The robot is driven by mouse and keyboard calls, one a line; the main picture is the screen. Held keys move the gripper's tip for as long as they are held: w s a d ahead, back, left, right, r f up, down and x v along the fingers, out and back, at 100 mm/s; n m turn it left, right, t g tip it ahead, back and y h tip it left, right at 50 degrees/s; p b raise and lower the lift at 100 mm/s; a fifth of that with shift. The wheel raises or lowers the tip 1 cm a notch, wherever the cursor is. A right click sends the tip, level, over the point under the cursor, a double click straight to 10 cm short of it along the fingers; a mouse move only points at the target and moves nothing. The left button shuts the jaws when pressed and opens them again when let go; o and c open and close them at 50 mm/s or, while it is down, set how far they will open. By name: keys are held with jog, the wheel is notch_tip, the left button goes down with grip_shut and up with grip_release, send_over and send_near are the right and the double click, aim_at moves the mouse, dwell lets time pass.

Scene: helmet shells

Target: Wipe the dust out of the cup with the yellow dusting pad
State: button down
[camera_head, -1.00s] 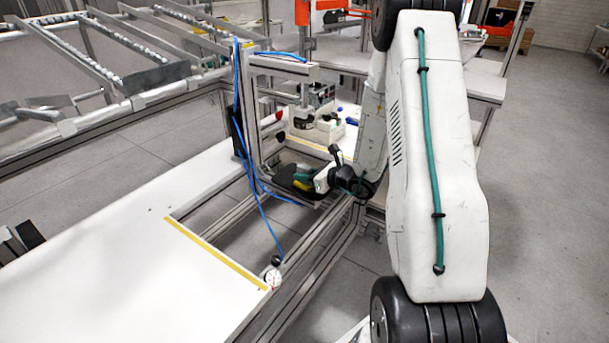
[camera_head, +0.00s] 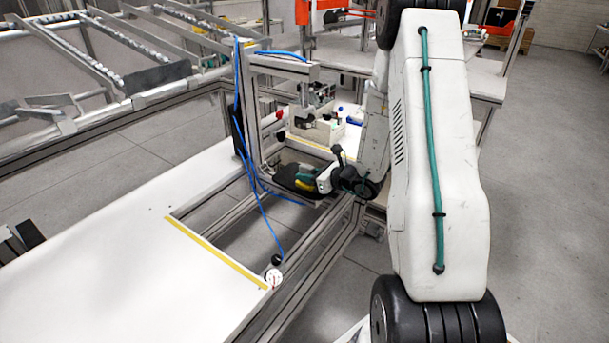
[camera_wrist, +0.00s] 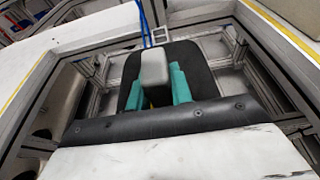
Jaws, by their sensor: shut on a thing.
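A black, rounded shallow piece that looks like the cup (camera_head: 285,179) sits low in the metal frame. It also shows in the wrist view (camera_wrist: 203,72). My gripper (camera_head: 307,184) is over it, and in the wrist view its teal fingers (camera_wrist: 157,88) are closed around a grey block (camera_wrist: 154,68). A small patch of the yellow dusting pad (camera_wrist: 157,98) shows between the fingers, and it also shows in the head view (camera_head: 304,183). The pad's underside and any dust are hidden. I cannot tell whether the pad touches the cup.
The upright metal frame (camera_head: 256,115) with a blue hose (camera_head: 259,215) stands beside the cup, its head (camera_head: 303,115) above. A white table (camera_head: 110,255) with a yellow edge strip fills the front left. A pale bin (camera_head: 325,130) stands behind. Open floor lies at right.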

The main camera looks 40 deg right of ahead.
jog(key=shift+s+d+f, duration=0.15)
jog(key=shift+s+f, duration=0.15)
jog(key=shift+s, duration=0.25)
jog(key=shift+f, duration=0.1)
jog(key=shift+w, duration=0.35)
jog(key=shift+w+a+r, duration=0.15)
jog(key=shift+w+a, duration=0.15)
jog(key=shift+w, duration=0.25)
jog(key=shift+w+a+r, duration=0.1)
jog(key=shift+w+a, duration=0.15)
jog(key=shift+w, duration=0.3)
jog(key=shift+d+r, duration=0.1)
jog(key=shift+s+d, duration=0.1)
jog(key=shift+s, duration=0.05)
